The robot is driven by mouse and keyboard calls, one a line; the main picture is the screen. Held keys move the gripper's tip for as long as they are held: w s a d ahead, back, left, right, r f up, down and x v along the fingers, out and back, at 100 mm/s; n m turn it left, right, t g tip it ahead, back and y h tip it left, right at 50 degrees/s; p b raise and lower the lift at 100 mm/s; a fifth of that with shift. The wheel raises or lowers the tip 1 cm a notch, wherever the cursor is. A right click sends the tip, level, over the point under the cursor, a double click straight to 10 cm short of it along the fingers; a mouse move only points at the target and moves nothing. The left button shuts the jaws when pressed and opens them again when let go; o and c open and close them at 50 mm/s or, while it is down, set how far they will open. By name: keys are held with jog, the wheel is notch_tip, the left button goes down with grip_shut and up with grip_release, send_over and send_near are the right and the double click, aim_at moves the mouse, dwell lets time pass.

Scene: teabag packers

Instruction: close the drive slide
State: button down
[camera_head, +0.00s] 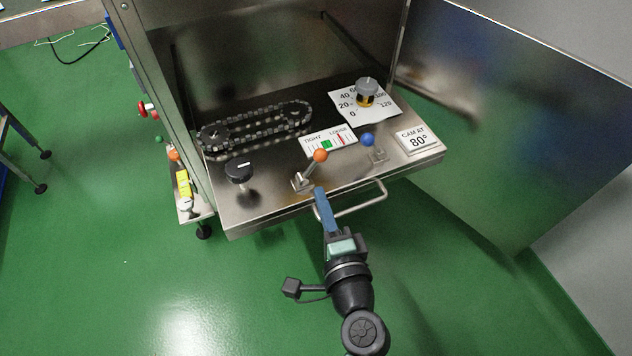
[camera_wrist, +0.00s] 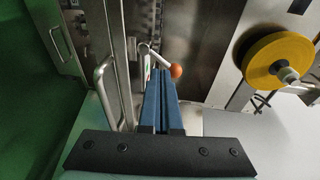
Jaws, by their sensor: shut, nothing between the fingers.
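The drive slide (camera_head: 277,203) is a steel tray standing out from the machine cabinet. It carries a chain on two sprockets, a black knob (camera_head: 239,171), an orange-ball lever (camera_head: 320,156), a blue-ball lever (camera_head: 367,140) and a dial (camera_head: 366,92). A bar handle (camera_head: 366,207) sticks out from its front edge; the handle also shows in the wrist view (camera_wrist: 105,88). My gripper (camera_head: 320,193) is shut and empty, its blue fingers at the front edge by the handle's left end. In the wrist view the fingertips (camera_wrist: 160,73) appear close to the orange ball (camera_wrist: 176,71). Contact cannot be told.
An open door panel (camera_head: 510,120) stands to the right of the slide. A "CAM AT 80°" plate (camera_head: 417,139) is at the slide's right front corner. A yellow roll (camera_wrist: 277,60) is at right in the wrist view. The green floor in front is clear.

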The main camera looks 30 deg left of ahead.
aim_at(311, 169)
jog(key=b+x, duration=0.1)
jog(key=x, duration=0.4)
jog(key=shift+w, duration=0.1)
